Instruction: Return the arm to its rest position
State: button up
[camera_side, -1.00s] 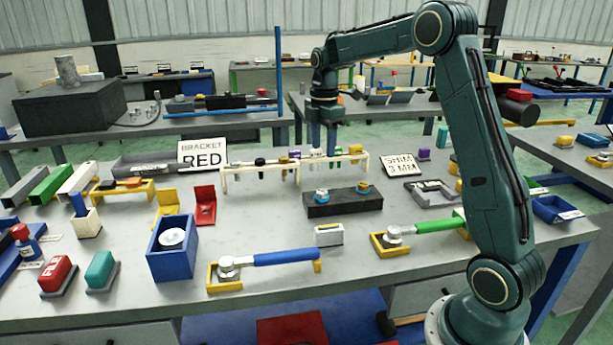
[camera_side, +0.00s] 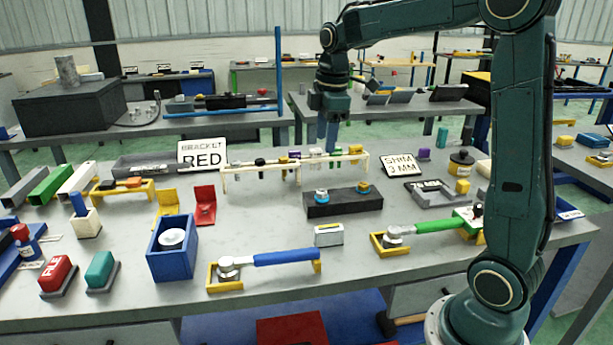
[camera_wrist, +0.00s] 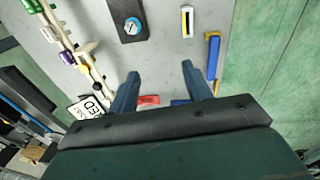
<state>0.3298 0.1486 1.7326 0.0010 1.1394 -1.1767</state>
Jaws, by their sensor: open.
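My gripper (camera_side: 331,136) is in the upper middle of the side view, above the rack behind the middle of the bench. Its fingers point down, and nothing shows between them. In the wrist view my gripper (camera_wrist: 160,82) shows two blue fingers spread apart with a bare gap between them. The white rack (camera_side: 270,170) stands on the bench with several small coloured parts in it. It also shows in the wrist view (camera_wrist: 88,65), to the left of the fingers. My arm rises from its base at the right of the side view.
A black block (camera_side: 342,208) with two round parts stands before the rack. The RED sign (camera_side: 203,153) and SHIM sign (camera_side: 402,165) stand at the back. A blue-handled wrench (camera_side: 285,257) and a blue bin (camera_side: 163,265) are in front.

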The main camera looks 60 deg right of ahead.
jog(key=s+a+m+t, duration=0.2)
jog(key=s+a+m, duration=0.2)
jog(key=s, duration=0.6)
jog(key=s+a+m+t, duration=0.2)
jog(key=s+a+m, duration=0.3)
jog(key=s+a, duration=0.4)
jog(key=shift+s+a+f+m, duration=0.2)
jog(key=shift+s+f+m, duration=0.15)
jog(key=shift+s, duration=0.85)
